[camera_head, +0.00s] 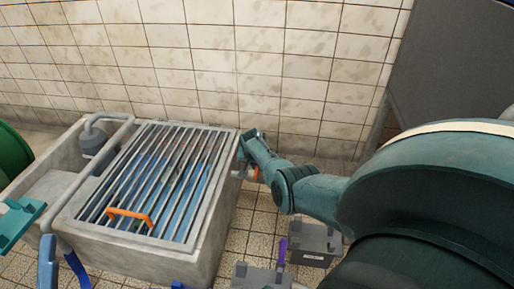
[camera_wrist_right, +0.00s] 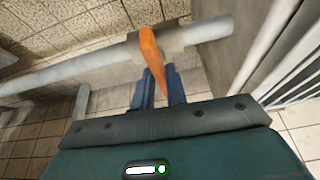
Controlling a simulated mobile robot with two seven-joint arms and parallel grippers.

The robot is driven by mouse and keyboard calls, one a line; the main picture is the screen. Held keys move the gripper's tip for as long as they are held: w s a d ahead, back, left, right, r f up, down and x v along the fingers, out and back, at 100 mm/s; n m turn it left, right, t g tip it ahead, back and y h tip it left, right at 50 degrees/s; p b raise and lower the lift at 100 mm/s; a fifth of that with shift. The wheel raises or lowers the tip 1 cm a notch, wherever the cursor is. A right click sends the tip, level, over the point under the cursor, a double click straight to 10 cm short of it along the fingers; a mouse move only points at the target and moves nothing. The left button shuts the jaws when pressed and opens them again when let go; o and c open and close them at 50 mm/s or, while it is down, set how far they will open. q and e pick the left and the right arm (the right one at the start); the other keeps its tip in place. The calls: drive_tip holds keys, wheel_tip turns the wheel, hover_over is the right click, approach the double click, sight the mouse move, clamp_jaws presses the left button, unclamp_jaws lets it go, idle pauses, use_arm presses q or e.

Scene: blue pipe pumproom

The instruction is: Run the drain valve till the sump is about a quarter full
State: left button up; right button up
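The concrete sump (camera_head: 160,262) has a bar grate (camera_head: 165,165) on top with an orange handle (camera_head: 131,215). Blue shows beneath the bars, but I cannot read the water depth. The drain valve's orange lever (camera_wrist_right: 150,50) sits on a grey pipe (camera_wrist_right: 75,74) beside the sump's right wall. In the right wrist view, my right gripper (camera_wrist_right: 161,76) has its dark blue fingers close on both sides of the lever's end. The head view shows my right arm reaching to the sump's right side. A teal part, apparently my left gripper (camera_head: 20,222), is cut off at the left edge; its opening is unclear.
A grey pipe and pump (camera_head: 92,138) stand at the sump's left end. Grey boxes (camera_head: 313,243) are on the tiled floor under my right arm. A tiled wall (camera_head: 290,60) closes the back, and a dark grey panel (camera_head: 450,65) stands at right.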

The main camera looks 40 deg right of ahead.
drive_tip(key=o, duration=0.4)
drive_tip(key=shift+c, duration=0.2)
use_arm(q)
drive_tip(key=shift+f, duration=0.1)
use_arm(e)
drive_tip(key=shift+r, duration=0.1)
drive_tip(key=shift+s+r+p, duration=0.1)
drive_tip(key=shift+r+p, duration=0.15)
drive_tip(key=shift+p, duration=0.15)
drive_tip(key=p+v, duration=0.3)
drive_tip(key=shift+a+r+p, duration=0.1)
drive_tip(key=shift+r+p, duration=0.2)
drive_tip(key=shift+p, duration=0.05)
use_arm(q)
drive_tip(key=f+n+g+y+p, duration=0.1)
drive_tip(key=p, duration=0.1)
drive_tip(key=s+f+y+p, duration=0.1)
drive_tip(key=y+p, duration=0.1)
drive_tip(key=a+f+n+g+y+p, duration=0.1)
drive_tip(key=f+y+p, duration=0.1)
drive_tip(key=shift+s+n+g+p, duration=0.2)
drive_tip(key=shift+n+g+p, duration=0.1)
drive_tip(key=shift+p, duration=0.05)
use_arm(e)
drive_tip(key=v, duration=0.9)
drive_tip(key=shift+f, duration=0.15)
